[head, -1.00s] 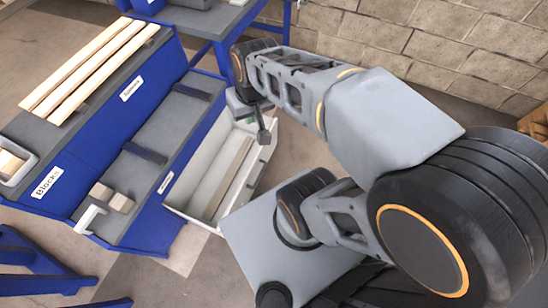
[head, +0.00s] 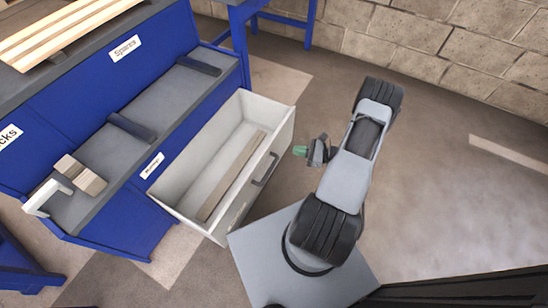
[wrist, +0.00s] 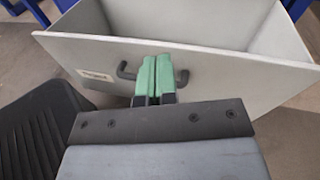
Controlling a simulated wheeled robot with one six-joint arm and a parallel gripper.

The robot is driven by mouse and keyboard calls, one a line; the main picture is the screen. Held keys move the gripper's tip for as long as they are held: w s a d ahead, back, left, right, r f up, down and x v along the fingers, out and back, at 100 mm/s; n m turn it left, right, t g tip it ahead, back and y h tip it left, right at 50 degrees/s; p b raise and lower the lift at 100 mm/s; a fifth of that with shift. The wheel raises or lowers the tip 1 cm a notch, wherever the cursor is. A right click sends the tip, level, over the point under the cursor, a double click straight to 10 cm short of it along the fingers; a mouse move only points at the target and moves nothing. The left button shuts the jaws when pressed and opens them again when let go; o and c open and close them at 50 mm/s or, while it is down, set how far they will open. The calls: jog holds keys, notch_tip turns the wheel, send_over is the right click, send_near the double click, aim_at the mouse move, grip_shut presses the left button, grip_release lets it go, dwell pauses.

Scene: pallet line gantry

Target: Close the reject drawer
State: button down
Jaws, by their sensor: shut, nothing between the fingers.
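The reject drawer (head: 282,142) is a pale grey box pulled out of the blue bench, with a long wooden strip (head: 232,176) lying inside. Its front panel carries a dark bar handle (head: 266,168); the front also fills the wrist view (wrist: 220,65), with the handle (wrist: 125,71) partly hidden behind my fingers and a small label to the left. My gripper (head: 300,151) has green fingertips, shut together and empty, outside the drawer and facing its front near the handle. In the wrist view the fingertips (wrist: 153,66) overlap the handle's middle; I cannot tell whether they touch.
The blue bench (head: 180,150) stands left of the drawer, with dark handles on its grey ledge and wooden blocks (head: 80,175) beside a white bracket (head: 45,196). Wooden slats (head: 60,30) lie on top. Floor (head: 440,180) is clear to the right, before the block wall.

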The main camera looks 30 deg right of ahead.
notch_tip(320, 180, down, 7)
jog(key=s+d+m+t+h+b, duration=0.2)
jog(key=m+t, duration=0.2)
jog(key=b, duration=0.3)
send_near(269, 147)
jog(key=shift+h, duration=0.3)
jog(key=x, duration=0.7)
jog(key=shift+a+r, duration=0.25)
jog(key=shift+a, duration=0.15)
jog(key=shift+w, duration=0.1)
